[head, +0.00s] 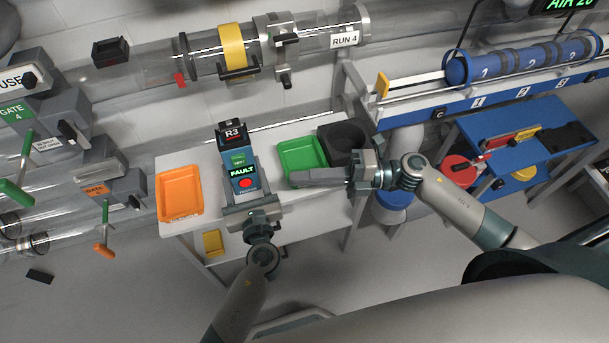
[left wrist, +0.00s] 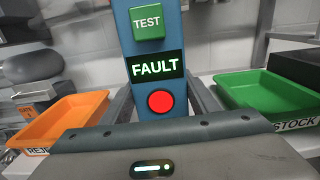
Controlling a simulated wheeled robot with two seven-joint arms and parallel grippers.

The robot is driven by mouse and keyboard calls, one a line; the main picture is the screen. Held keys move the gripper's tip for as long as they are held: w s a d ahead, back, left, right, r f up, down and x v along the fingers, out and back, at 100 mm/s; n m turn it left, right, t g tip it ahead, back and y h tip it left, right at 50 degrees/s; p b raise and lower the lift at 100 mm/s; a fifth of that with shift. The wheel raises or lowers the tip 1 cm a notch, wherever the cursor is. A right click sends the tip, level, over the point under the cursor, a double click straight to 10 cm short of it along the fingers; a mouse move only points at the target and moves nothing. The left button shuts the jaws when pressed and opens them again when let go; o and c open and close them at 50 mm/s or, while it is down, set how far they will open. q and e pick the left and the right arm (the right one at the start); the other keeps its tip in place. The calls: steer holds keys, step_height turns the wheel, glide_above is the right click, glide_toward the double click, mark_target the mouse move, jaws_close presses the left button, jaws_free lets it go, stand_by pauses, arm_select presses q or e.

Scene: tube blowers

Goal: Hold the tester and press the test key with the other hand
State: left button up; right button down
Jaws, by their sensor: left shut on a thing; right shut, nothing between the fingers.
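The tester (head: 241,181) is a blue upright device with a dark top marked R3, a green TEST key (head: 238,159), a FAULT display and a red round light. My left gripper (head: 242,190) is shut on the tester, with one finger along each side of its body. In the left wrist view the tester (left wrist: 151,45) fills the middle, with the TEST key (left wrist: 147,22) above the FAULT display (left wrist: 156,68) and the red light (left wrist: 160,102). My right gripper (head: 296,179) is shut and empty, to the right of the tester, its fingertips pointing left and apart from the key.
An orange tray (head: 180,192) lies left of the tester, a green tray (head: 303,160) right of it, with a black bin (head: 343,138) beside. The white table (head: 197,219) carries them. A clear pipe with a yellow band (head: 234,46) runs behind. A blue rack (head: 470,103) stands at right.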

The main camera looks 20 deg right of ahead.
arm_select(q)
steer(key=shift+f, duration=0.2)
steer(key=o, duration=1.3)
steer(key=shift+s+r, duration=0.1)
steer(key=shift+s, duration=0.05)
steer(key=s, duration=1.1)
steer(key=shift+s, duration=0.35)
